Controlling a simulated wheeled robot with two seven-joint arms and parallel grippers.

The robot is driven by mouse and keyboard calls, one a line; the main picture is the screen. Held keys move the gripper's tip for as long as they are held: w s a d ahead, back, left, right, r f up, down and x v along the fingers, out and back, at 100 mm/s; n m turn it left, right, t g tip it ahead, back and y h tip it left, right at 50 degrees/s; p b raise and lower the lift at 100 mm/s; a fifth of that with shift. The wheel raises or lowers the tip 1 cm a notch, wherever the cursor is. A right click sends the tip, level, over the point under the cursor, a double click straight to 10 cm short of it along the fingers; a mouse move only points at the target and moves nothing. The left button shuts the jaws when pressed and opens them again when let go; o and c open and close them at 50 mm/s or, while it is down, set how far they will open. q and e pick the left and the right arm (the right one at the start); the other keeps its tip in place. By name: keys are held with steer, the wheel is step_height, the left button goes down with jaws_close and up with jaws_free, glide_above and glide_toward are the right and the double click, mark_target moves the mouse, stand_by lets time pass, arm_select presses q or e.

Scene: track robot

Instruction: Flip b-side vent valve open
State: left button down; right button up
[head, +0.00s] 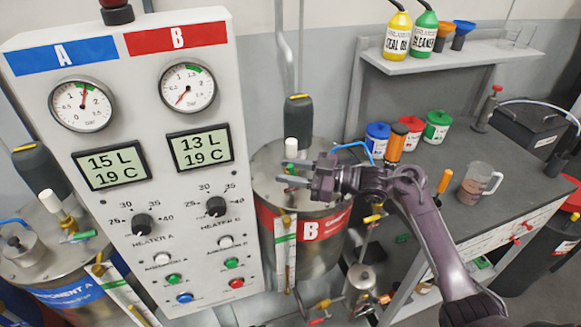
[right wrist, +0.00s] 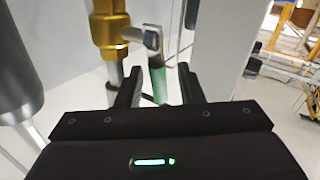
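The B-side vent valve stands on top of the tank with the red B band (head: 335,222); its white top (head: 291,147) shows in the head view. In the right wrist view its brass body (right wrist: 110,35) is at upper left, and its green lever (right wrist: 158,82) hangs down from a metal end. My right gripper (head: 284,172) is at the valve, pointing left, and partly hides it. In the right wrist view the fingers (right wrist: 160,86) are apart with the green lever between them; contact cannot be told. My left gripper is not in view.
The control panel (head: 185,140) stands close left of the valve. The A tank (head: 75,295) has a similar valve with a green lever (head: 82,235). A dark cylinder (head: 298,118) rises behind the B valve. The bench (head: 480,185) at right holds jars and a jug (head: 478,184).

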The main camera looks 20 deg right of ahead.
steer(key=shift+d, duration=0.15)
steer(key=c, duration=0.5)
jaws_close()
steer(key=shift+f, duration=0.1)
steer(key=shift+d+f+m+t+y+b, duration=0.15)
steer(key=shift+d+m+t+y+b, duration=0.4)
steer(key=shift+b, duration=0.7)
steer(key=shift+r+m+t+y+b, duration=0.3)
steer(key=shift+m+t+y, duration=0.05)
steer(key=shift+m+y, duration=0.1)
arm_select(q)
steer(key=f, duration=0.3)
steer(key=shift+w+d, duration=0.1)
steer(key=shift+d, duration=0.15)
arm_select(e)
steer(key=shift+r, duration=0.1)
